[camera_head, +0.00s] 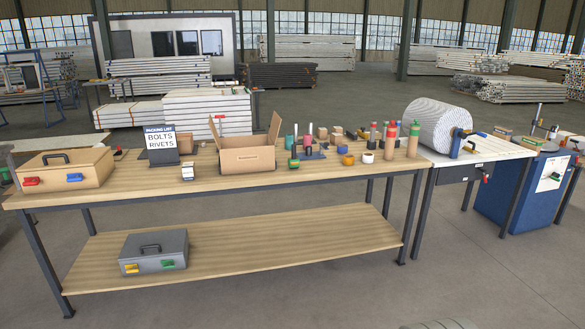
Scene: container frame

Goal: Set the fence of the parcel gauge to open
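I cannot make out for sure which thing is the parcel gauge or its fence. A blue cabinet (508,192) stands at the far right, with a white label (552,174) and small upright fittings on top. A white-topped side table (480,150) stands left of it and carries a large white roll (436,124) and a blue clamp-like part (462,140). A dark box (455,173) with a small red-tipped part (486,178) hangs under that table's front edge. Whether any fence is open or shut is too small to tell. My gripper is not in view.
A long wooden workbench (320,192) carries a tan toolbox (65,166), a packing list sign (160,140), an open cardboard box (247,160) and several bottles and small items. A grey toolbox (153,250) sits on its lower shelf.

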